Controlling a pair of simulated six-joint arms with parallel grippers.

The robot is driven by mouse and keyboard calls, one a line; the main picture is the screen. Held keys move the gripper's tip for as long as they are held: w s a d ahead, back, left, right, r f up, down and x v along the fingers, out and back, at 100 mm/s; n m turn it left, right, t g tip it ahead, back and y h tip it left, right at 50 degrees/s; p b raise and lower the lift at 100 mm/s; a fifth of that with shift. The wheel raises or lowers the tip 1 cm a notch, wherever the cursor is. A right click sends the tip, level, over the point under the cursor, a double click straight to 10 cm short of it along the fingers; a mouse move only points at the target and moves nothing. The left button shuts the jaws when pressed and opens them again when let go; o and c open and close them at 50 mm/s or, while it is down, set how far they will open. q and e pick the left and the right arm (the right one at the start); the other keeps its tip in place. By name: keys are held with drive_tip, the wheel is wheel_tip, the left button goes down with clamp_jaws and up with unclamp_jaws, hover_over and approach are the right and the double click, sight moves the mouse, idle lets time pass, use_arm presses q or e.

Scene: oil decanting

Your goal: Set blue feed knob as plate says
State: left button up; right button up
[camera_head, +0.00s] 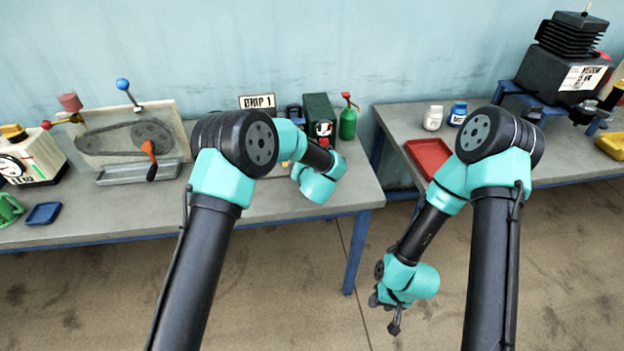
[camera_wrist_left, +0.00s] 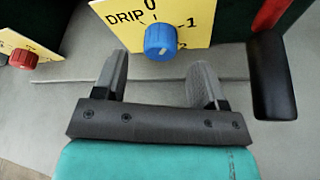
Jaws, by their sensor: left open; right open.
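The blue knob (camera_wrist_left: 161,40) sits on a yellow dial plate (camera_wrist_left: 120,22) marked DRIP with 0, 1 and 2, in the left wrist view. A white plate (camera_head: 258,101) on the wall reads "DRIP 1". My right gripper (camera_head: 388,308) hangs low over the floor, away from the tables, and holds nothing visible.
A red knob (camera_wrist_left: 24,58) on another yellow plate is at left in the wrist view. A black handle (camera_wrist_left: 271,75) stands close right of my fingers. A green bottle (camera_head: 348,122) stands beside a dark green box (camera_head: 318,107). A red tray (camera_head: 428,156) lies on the right table.

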use_arm(q)
drive_tip(key=v, duration=1.4)
drive_tip(key=shift+d+r, duration=0.1)
drive_tip(key=shift+c, duration=0.2)
